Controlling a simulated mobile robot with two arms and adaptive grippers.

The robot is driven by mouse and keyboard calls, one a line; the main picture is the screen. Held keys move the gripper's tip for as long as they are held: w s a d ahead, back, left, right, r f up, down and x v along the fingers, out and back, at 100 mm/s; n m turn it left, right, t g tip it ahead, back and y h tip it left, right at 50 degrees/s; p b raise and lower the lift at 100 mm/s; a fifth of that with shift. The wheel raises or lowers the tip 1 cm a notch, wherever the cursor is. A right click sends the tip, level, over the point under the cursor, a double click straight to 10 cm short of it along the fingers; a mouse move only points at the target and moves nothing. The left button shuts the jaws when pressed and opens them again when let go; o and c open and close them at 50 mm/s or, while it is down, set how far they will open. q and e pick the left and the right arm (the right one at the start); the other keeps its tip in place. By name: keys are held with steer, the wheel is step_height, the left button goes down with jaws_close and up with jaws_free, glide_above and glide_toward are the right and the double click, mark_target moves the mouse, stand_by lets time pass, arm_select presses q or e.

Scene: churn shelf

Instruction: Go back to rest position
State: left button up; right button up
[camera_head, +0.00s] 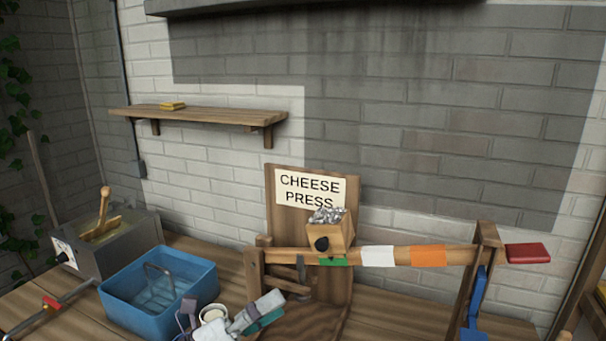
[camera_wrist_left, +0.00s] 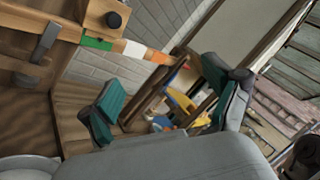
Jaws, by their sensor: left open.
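My left gripper (camera_head: 240,316) is at the bottom centre of the head view, just right of the blue basin and in front of the cheese press (camera_head: 282,224). In the left wrist view its two teal-padded fingers (camera_wrist_left: 165,103) are spread wide with nothing held between them. The press has a wooden lever (camera_head: 400,256) banded green, white and orange, with a wooden block (camera_head: 331,237) on it. The lever also shows in the left wrist view (camera_wrist_left: 42,25). My right gripper is not in view.
A blue basin (camera_head: 192,289) holds clear liquid and a metal handle. A grey vat (camera_head: 128,243) with a wooden paddle stands behind it at left.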

arm_select(q)
steer(key=w+a+f+n+t+y, duration=0.1)
steer(key=a+f+n+t+y, duration=0.3)
steer(key=n+y, duration=0.5)
steer(key=w+a+f+n+t+y, duration=0.1)
steer(key=a+n+t+y, duration=0.4)
steer(key=n, duration=0.7)
steer(key=s+a+f+n+g+y, duration=0.5)
steer(key=a+f+n, duration=0.15)
steer(key=f, duration=0.35)
steer(key=s+f+n+g+h, duration=0.1)
steer(key=s+f+n+g, duration=0.2)
steer(key=s+f+g, duration=0.55)
steer(key=s+f+n+g, duration=0.35)
steer(key=s+f, duration=0.25)
steer(key=s, duration=0.6)
steer(key=s+f, duration=0.3)
steer(key=f, duration=2.5)
steer(key=s+a+f+g, duration=0.1)
steer(key=s+a+f, duration=0.2)
steer(key=s+f, duration=1.1)
steer(key=shift+s+g, duration=0.4)
steer(key=shift+s, duration=0.4)
